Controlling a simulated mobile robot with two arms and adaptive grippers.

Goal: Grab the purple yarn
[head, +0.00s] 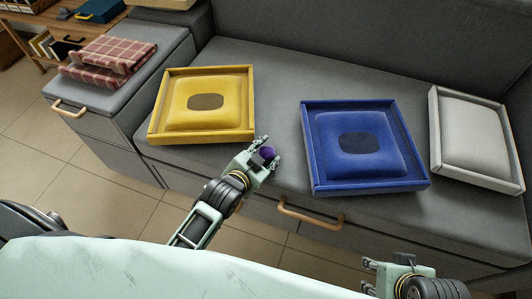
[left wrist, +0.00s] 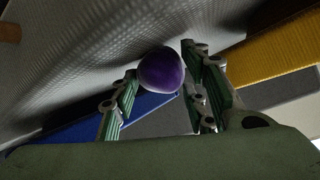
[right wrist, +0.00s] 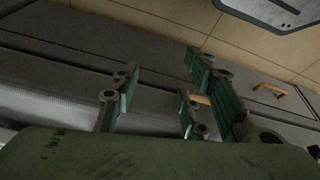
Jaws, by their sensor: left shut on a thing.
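The purple yarn (head: 267,153) is a small round ball between the fingers of my left gripper (head: 264,160), over the front part of the grey bench seat. In the left wrist view the yarn (left wrist: 161,71) sits between the fingertips, and the left gripper (left wrist: 160,85) is shut on it. My right gripper (head: 369,276) is low at the right of the head view, in front of the bench. In the right wrist view its fingers (right wrist: 158,85) stand apart with nothing between them.
A yellow tray (head: 160,105), a blue tray (head: 420,184) and a white tray (head: 436,115), each with a cushion, lie on the bench seat (head: 280,95). Folded plaid cloth (head: 115,55) lies on the left cabinet. Drawer handles (head: 310,216) stick out from the bench front.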

